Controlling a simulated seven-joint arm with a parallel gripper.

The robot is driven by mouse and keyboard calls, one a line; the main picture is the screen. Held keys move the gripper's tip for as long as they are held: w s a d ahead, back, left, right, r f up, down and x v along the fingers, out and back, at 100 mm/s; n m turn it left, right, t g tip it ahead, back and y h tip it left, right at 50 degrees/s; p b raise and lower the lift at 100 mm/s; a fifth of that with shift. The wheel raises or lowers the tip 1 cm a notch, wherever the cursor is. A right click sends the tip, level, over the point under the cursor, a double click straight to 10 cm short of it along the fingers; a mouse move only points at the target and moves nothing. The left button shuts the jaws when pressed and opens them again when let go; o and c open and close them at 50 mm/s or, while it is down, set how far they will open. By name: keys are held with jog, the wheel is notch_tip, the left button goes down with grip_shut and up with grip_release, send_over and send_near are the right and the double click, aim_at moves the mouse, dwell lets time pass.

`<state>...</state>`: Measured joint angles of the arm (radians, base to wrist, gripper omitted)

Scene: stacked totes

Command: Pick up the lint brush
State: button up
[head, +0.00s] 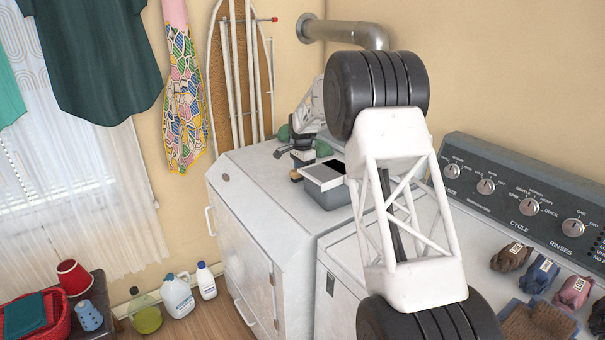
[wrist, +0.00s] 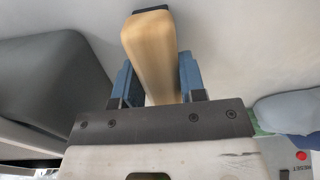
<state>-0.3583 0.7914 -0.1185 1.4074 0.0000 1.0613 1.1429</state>
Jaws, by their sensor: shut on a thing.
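The lint brush (wrist: 148,40), a pale wooden piece with a dark end, fills the gap between the blue fingers of my gripper (wrist: 158,72) in the wrist view. A finger lies along each side of the wood, and my gripper is shut on it. The lower part of the brush is hidden behind the gripper's dark plate. In the head view my gripper (head: 292,146) is small, above the white machine top at the back; the brush cannot be made out clearly there.
A grey tote (head: 328,197) stands on the white machines, close to the gripper. A grey rounded body (wrist: 45,85) is left of the fingers in the wrist view. A control panel (head: 520,200) and several small bundles are at the right. Bottles (head: 178,296) stand on the floor.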

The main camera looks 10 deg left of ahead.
jog(key=shift+r, duration=0.15)
jog(key=shift+r, duration=4.9)
jog(key=o, duration=0.5)
jog(key=shift+c, duration=1.5)
jog(key=s+d+r, duration=0.2)
jog(key=d+r, duration=0.2)
jog(key=d, duration=0.3)
jog(key=s+d+r, duration=0.2)
jog(key=d+r, duration=0.2)
jog(key=d, duration=0.3)
jog(key=shift+s+d, duration=0.15)
jog(key=shift+s, duration=0.2)
jog(key=shift+r, duration=0.1)
